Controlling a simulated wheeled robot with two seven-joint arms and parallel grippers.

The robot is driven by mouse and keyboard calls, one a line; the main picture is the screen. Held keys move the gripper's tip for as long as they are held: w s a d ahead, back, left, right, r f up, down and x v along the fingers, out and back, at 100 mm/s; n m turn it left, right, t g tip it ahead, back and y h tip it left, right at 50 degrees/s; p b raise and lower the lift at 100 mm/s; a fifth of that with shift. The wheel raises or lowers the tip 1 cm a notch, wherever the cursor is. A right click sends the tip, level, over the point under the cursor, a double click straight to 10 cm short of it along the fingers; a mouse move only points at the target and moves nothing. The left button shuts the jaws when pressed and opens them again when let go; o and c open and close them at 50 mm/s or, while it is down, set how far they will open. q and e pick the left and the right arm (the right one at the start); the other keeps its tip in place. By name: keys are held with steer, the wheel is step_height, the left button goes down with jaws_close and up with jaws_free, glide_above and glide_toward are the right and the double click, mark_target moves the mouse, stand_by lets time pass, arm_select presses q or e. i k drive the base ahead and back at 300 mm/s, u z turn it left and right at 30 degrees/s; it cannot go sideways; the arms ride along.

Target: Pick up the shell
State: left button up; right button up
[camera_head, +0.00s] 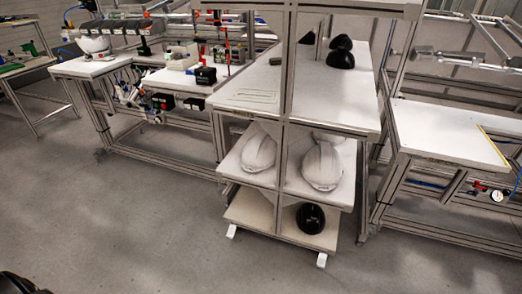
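Two white helmet shells, a left one (259,151) and a right one (322,167), sit on the middle shelf (291,190) of the central rack. Part of another white shape shows behind the right one. A black shell (310,218) lies on the lower shelf (253,213). More black shells (341,59) sit at the far end of the rack's top surface. A white shell-like object (94,44) is on the workstation at the far left.
The rack's front upright post (281,160) stands between the two white shells. A workbench (450,133) stands at the right, with a gauge (497,196) below it. Workstations line the back left. The grey floor (150,220) in front is clear.

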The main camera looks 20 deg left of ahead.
mark_target(260, 151)
steer(key=k, duration=0.45)
steer(key=u, duration=0.9)
steer(key=i, duration=0.9)
steer(key=z, duration=0.65)
steer(key=i, duration=0.8)
steer(key=z, duration=0.9)
